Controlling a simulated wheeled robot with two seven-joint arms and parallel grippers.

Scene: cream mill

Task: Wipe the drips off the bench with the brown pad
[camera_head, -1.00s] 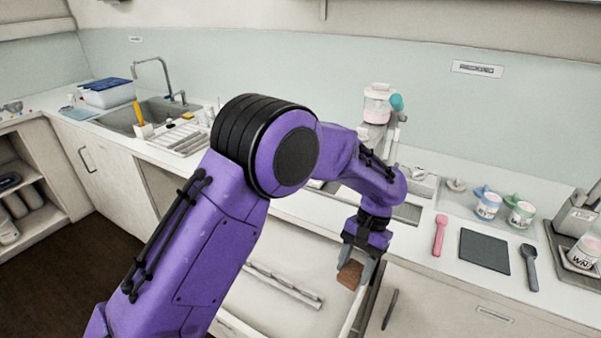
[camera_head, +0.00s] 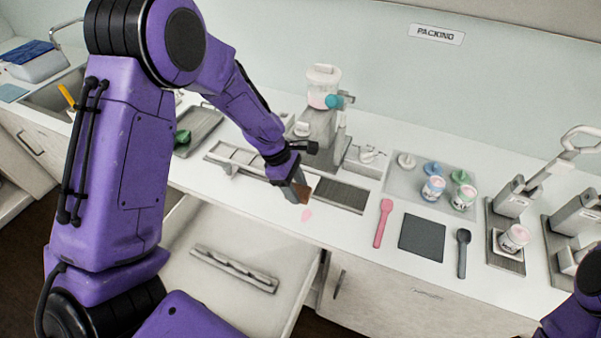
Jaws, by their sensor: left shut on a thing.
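My left gripper (camera_head: 297,188) is shut on the brown pad (camera_head: 305,197) over the front part of the white bench (camera_head: 345,228). A pink drip (camera_head: 306,215) lies on the bench just in front of the pad, near the bench's front edge. I cannot tell whether the pad touches the bench. Part of my right arm shows at the bottom right corner, but its gripper is out of view.
An open drawer (camera_head: 290,285) with a grey rack (camera_head: 235,268) juts out below the bench. Right of the drip lie a pink spatula (camera_head: 383,222), a dark mat (camera_head: 422,237) and a dark spoon (camera_head: 462,252). A machine (camera_head: 322,125) stands behind the pad.

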